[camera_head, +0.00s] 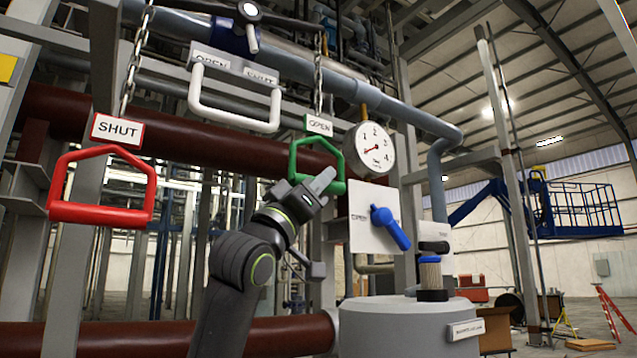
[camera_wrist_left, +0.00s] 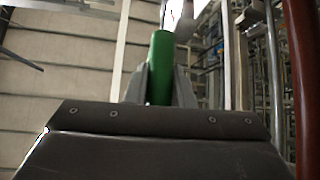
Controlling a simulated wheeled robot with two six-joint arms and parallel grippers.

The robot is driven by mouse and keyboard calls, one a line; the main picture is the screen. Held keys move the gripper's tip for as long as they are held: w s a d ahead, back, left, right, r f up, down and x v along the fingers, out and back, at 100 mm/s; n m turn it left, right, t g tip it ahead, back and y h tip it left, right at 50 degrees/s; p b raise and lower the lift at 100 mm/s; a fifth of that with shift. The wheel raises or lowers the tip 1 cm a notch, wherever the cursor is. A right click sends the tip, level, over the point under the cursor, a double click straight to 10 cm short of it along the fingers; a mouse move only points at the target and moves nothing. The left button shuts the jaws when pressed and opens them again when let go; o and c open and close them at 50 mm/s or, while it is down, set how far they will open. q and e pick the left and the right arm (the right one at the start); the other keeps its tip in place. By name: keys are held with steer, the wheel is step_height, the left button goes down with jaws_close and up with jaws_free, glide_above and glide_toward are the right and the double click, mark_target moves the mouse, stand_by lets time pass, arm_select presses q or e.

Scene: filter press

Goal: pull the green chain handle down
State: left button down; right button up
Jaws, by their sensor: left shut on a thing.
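The green chain handle (camera_head: 294,161) hangs from a chain under a small OPEN sign (camera_head: 319,125) in the head view. My left gripper (camera_head: 325,186) reaches up to it from below and is shut on its lower bar, near the right end. In the left wrist view the green bar (camera_wrist_left: 160,65) stands between the two fingers (camera_wrist_left: 160,88). The gripper hides part of the lower bar in the head view. My right gripper is not in view.
A red handle (camera_head: 103,212) with a SHUT sign (camera_head: 117,131) hangs at the left. A white handle (camera_head: 234,121) hangs between. A gauge (camera_head: 370,150), a blue-levered panel (camera_head: 362,236) and a grey tank (camera_head: 408,328) stand to the right.

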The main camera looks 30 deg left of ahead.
arm_select(q)
step_height(320, 180, down, 12)
steer(key=b, duration=0.9)
steer(key=shift+b, duration=0.4)
steer(key=shift+w+d, duration=0.1)
steer(key=c, duration=1.6)
jaws_free()
steer(key=o, duration=0.3)
steer(key=shift+r, duration=0.1)
steer(key=shift+o, duration=0.2)
steer(key=b+v, duration=1)
steer(key=v, duration=0.7)
steer(key=shift+s, duration=0.25)
